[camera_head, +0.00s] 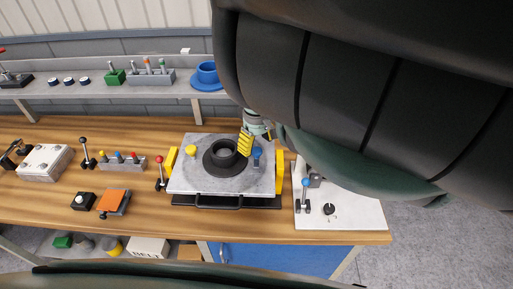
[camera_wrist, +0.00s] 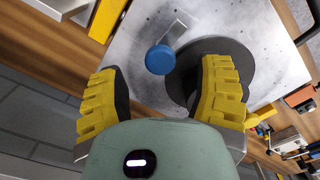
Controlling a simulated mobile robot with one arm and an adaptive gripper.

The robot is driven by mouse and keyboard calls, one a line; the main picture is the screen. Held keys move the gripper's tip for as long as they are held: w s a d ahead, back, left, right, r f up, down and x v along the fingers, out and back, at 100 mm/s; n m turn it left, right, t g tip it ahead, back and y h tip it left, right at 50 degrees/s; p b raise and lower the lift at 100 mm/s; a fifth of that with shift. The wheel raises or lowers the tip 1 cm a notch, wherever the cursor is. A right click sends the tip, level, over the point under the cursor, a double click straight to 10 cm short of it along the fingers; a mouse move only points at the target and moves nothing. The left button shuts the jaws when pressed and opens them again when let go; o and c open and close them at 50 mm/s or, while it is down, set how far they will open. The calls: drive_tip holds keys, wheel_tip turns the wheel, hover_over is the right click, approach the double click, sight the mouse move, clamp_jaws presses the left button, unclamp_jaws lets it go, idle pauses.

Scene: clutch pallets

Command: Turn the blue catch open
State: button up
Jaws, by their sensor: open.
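The blue catch (camera_head: 257,153) is a round blue knob on a short metal strip, on the right part of a grey metal plate (camera_head: 190,181). In the wrist view the blue knob (camera_wrist: 160,60) lies ahead of and between my two yellow fingers, with its strip pointing up and right. A dark round hub (camera_head: 226,153) stands beside it; in the wrist view the hub (camera_wrist: 240,60) is partly behind the right finger. My gripper (camera_head: 246,143) is open and empty, close above the plate. Contact with the knob cannot be told.
A yellow knob (camera_head: 191,151) is on the plate's left, and yellow blocks (camera_head: 280,170) flank it. A blue-knobbed lever (camera_head: 305,183) stands on a white board to the right. A red-knobbed lever (camera_head: 159,165) is left. A shelf (camera_head: 130,87) runs behind.

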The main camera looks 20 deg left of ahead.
sight(257, 150)
wheel_tip(257, 150, up, 4)
drive_tip(key=shift+r, duration=0.35)
drive_tip(key=shift+s, duration=0.15)
idle(0.4)
